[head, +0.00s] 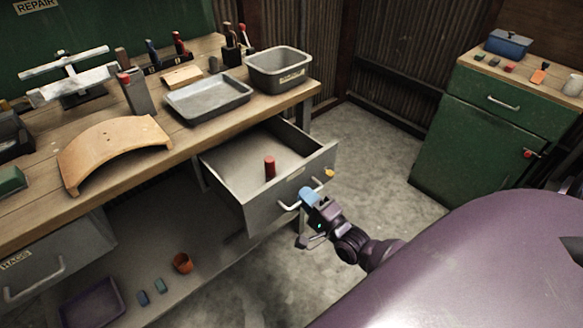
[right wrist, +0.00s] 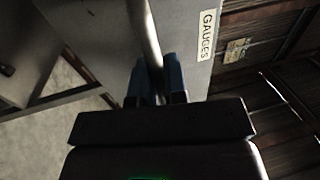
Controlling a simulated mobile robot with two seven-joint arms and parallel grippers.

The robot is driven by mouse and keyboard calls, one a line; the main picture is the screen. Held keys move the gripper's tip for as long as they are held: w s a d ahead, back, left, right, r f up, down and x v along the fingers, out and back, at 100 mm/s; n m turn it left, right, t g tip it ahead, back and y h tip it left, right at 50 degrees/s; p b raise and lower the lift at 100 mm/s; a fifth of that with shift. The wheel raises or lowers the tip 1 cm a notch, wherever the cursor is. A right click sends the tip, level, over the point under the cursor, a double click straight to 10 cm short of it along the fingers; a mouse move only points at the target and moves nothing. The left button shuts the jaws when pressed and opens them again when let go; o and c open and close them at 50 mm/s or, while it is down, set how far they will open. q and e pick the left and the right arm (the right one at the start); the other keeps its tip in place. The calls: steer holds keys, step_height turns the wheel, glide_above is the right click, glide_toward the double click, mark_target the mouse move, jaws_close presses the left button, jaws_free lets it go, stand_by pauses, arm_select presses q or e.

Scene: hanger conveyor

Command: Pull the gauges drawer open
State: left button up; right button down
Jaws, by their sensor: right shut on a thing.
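The grey gauges drawer (head: 322,172) sticks well out from under the workbench, with its inside showing. A red cylinder (head: 270,167) stands in it. My right gripper (head: 305,198) is at the drawer's front, shut on its bar handle (head: 286,207). In the right wrist view the blue fingers (right wrist: 160,84) close around the handle (right wrist: 147,35), beside the GAUGES label (right wrist: 207,34) on the drawer front. My left gripper is not in view.
The wooden workbench (head: 215,133) bears a grey tray (head: 208,98), a grey bin (head: 280,68) and tools. A second drawer (head: 50,255) is at the lower left. A green cabinet (head: 470,150) stands at the right. Floor between (head: 385,140) is clear.

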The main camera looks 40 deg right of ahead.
steer(key=shift+r+p+v, duration=0.15)
steer(key=shift+r+v, duration=0.05)
steer(key=shift+v, duration=0.7)
steer(key=shift+r+p+v, duration=0.1)
steer(key=shift+r+v, duration=0.05)
steer(key=shift+v, duration=0.8)
steer(key=shift+r+p+v, duration=0.15)
steer(key=shift+r+v, duration=0.05)
steer(key=shift+v, duration=0.7)
steer(key=shift+s, duration=0.1)
steer(key=c, duration=1.2)
jaws_free()
steer(key=v, duration=1)
steer(key=shift+s, duration=0.4)
steer(key=shift+d+f+n, duration=0.1)
steer(key=shift+f+n, duration=0.05)
steer(key=shift+n, duration=0.15)
